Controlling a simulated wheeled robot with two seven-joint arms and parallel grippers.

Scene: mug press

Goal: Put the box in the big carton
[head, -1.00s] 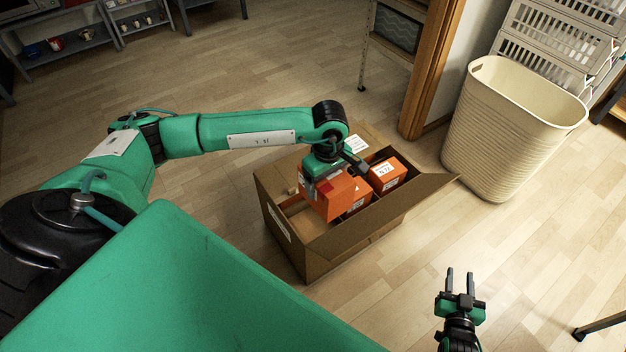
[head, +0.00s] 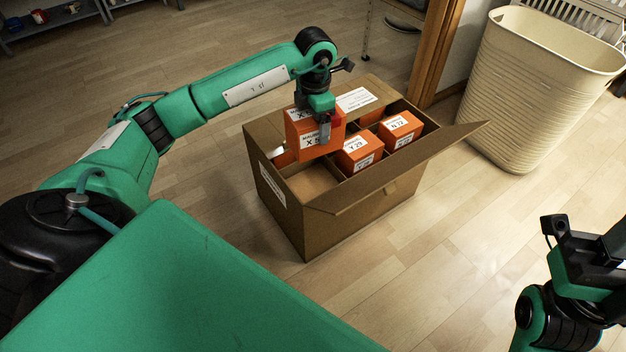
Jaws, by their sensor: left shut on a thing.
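The big carton (head: 283,205) is a brown open cardboard box with dividers on the floor, one flap spread out to the right. My left gripper (head: 322,128) is shut on an orange box (head: 303,135) with a white label. It holds this box, slightly tilted, over the carton's left back part, above the rim. Orange boxes labelled Y 29 (head: 358,152) and N 22 (head: 400,128) sit in compartments to the right. More orange shows behind and below the held box, partly hidden. Part of my right arm shows at the lower right; its fingers cannot be made out.
A tall cream basket (head: 535,95) stands right of the carton, near a wooden door frame (head: 440,50). Shelves (head: 55,25) stand at the far left back. The wooden floor around the carton is mostly clear. The near left compartment (head: 308,182) looks empty.

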